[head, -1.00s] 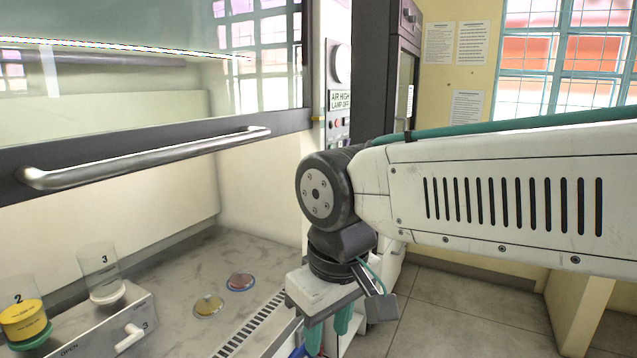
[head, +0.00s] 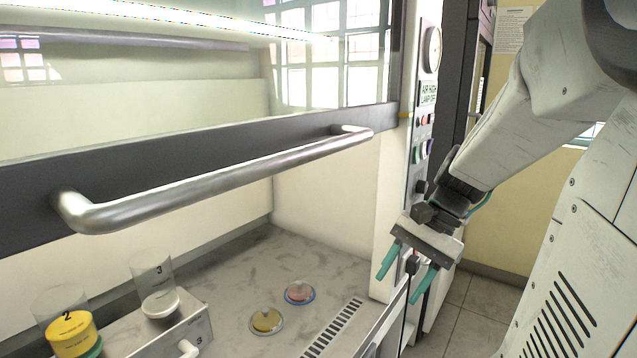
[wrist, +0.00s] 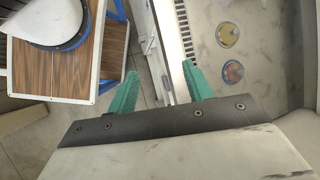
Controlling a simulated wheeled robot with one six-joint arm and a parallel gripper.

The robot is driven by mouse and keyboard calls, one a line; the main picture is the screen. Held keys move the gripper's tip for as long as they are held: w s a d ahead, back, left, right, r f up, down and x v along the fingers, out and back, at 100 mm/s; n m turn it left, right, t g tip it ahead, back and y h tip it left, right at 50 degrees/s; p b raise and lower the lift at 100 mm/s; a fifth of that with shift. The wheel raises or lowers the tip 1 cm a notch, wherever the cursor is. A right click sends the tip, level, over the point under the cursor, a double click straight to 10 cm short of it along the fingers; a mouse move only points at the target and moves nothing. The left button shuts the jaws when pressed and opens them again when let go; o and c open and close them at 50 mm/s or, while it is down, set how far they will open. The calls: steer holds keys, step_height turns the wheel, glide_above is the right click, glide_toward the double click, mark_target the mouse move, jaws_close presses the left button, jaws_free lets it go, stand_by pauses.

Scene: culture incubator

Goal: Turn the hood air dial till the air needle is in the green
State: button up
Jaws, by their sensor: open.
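The hood's front post carries a round gauge (head: 433,50), seen almost edge-on, so its needle and green band cannot be read. Below it is a green-lettered sign (head: 428,94) that reads air high, lamp off. Small red buttons and dark knobs run down the same panel, with one dark knob (head: 421,187) beside my wrist. I cannot tell which knob is the air dial. My gripper (head: 398,288) is open and empty, its teal fingers pointing down in front of the panel's lower part. In the wrist view my gripper (wrist: 159,60) shows nothing between its fingers.
The raised hood sash has a long metal handle (head: 215,180). On the hood floor are a yellow dish (head: 266,320), a red dish (head: 299,292) and a rack (head: 190,330) with clear-walled holders. A wood-topped cart (wrist: 60,75) stands left in the wrist view.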

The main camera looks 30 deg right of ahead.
steer(key=w+d+r+m+t+y, duration=0.1)
steer(key=w+d+m+t+y, duration=0.25)
steer(key=d+m+t, duration=0.65)
steer(key=m+t+h, duration=0.2)
steer(key=m+t, duration=0.3)
steer(key=m, duration=0.5)
glide_toward(427, 187)
steer(key=x, duration=0.8)
steer(key=shift+a, duration=0.2)
steer(key=c, duration=1)
